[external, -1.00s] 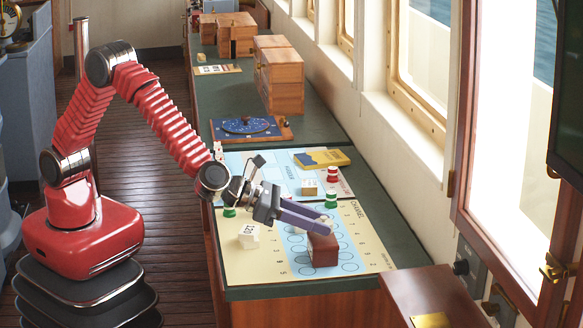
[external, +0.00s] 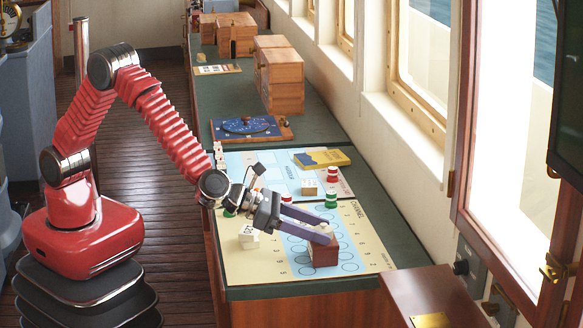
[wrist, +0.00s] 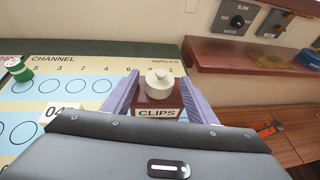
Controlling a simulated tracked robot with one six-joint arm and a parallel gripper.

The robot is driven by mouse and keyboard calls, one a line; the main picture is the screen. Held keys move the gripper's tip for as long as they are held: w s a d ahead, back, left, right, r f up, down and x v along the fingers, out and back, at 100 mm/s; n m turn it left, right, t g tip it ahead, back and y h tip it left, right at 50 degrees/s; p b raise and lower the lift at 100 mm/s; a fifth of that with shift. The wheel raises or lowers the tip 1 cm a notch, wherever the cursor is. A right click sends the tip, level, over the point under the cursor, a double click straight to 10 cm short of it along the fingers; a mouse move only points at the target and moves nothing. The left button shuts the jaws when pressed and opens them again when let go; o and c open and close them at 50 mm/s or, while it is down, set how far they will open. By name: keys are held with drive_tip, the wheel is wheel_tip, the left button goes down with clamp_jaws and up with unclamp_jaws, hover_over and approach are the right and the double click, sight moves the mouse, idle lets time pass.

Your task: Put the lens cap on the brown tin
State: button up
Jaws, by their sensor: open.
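The brown tin (external: 323,252) stands on the chart at the near end of the counter. In the wrist view its front label reads CLIPS (wrist: 158,113). A cream round cap with a small knob (wrist: 159,85), seemingly the lens cap, rests on top of the tin. My gripper (external: 322,232) is open above the tin. In the wrist view its two lilac fingers stand on either side of the cap, with gaps visible beside it. The underside of the cap is not visible.
A white numbered block (external: 249,237) stands left of the tin. Green-and-white pieces (external: 331,200), a red-and-white piece (external: 332,174) and a yellow box (external: 322,158) lie farther back. A brown ledge (external: 425,295) is at the near right.

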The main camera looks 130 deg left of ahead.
drive_tip(key=shift+r, duration=0.15)
drive_tip(key=shift+v, duration=0.75)
drive_tip(key=v, duration=1)
drive_tip(key=shift+s+d, duration=0.2)
drive_tip(key=shift+d, duration=0.05)
drive_tip(key=s+a+r+n+g, duration=0.2)
drive_tip(key=s+r+n, duration=0.1)
drive_tip(key=s+n, duration=0.65)
drive_tip(key=s+a+r+n+g, duration=0.25)
drive_tip(key=s+n, duration=0.45)
drive_tip(key=s, duration=0.5)
drive_tip(key=s+d+n+h, duration=0.7)
drive_tip(key=s+d+n, duration=0.5)
drive_tip(key=s, duration=0.5)
drive_tip(key=shift+s+d+f+g+h, duration=0.2)
drive_tip(key=shift+s+d+g+h, duration=0.1)
drive_tip(key=shift+s+d+g, duration=0.15)
